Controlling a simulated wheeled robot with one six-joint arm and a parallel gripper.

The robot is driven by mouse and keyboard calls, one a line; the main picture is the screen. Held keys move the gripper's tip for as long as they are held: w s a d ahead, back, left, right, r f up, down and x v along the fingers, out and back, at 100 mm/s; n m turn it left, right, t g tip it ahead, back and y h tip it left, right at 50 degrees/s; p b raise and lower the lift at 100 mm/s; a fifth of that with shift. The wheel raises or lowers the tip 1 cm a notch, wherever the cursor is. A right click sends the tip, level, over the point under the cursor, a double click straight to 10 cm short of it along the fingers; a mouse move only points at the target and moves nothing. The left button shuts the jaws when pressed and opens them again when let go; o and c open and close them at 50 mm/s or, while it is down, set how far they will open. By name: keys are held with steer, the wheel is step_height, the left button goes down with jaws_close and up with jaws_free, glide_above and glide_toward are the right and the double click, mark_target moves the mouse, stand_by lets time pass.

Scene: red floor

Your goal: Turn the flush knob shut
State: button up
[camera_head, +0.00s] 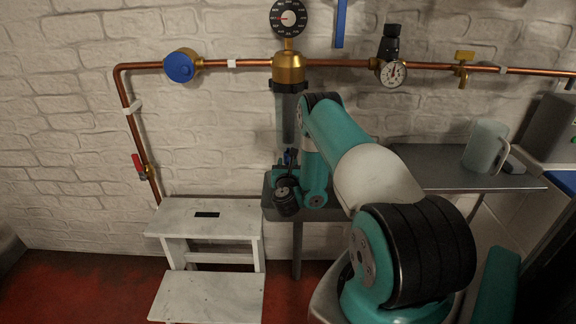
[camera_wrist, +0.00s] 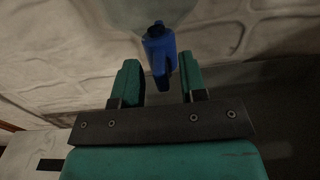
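The flush knob is the small blue lever-like part (camera_wrist: 160,52) under the clear filter bowl in the wrist view. In the head view a bit of blue (camera_head: 290,156) shows below the filter housing (camera_head: 289,70), mostly covered by my arm. My gripper (camera_wrist: 160,64) is open, with green fingers on either side of the knob's lower part. The right finger looks close to it and a gap shows on the left. I cannot tell whether either finger touches it.
A copper pipe (camera_head: 215,64) runs along the white brick wall, with a blue round valve (camera_head: 180,66), a red-handled valve (camera_head: 138,163) and a gauge (camera_head: 393,73). A white step stool (camera_head: 208,218) stands left. A grey shelf (camera_head: 440,180) holds a jug (camera_head: 485,146).

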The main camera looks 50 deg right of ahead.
steer(key=b+v, duration=0.9)
steer(key=shift+a+f, duration=0.2)
steer(key=shift+f, duration=0.2)
steer(key=shift+r+b+v, duration=0.15)
steer(key=shift+b+v, duration=0.5)
steer(key=shift+b, duration=1.35)
steer(key=shift+r+b+v, duration=0.15)
steer(key=shift+b+v, duration=0.5)
steer(key=shift+b, duration=1.3)
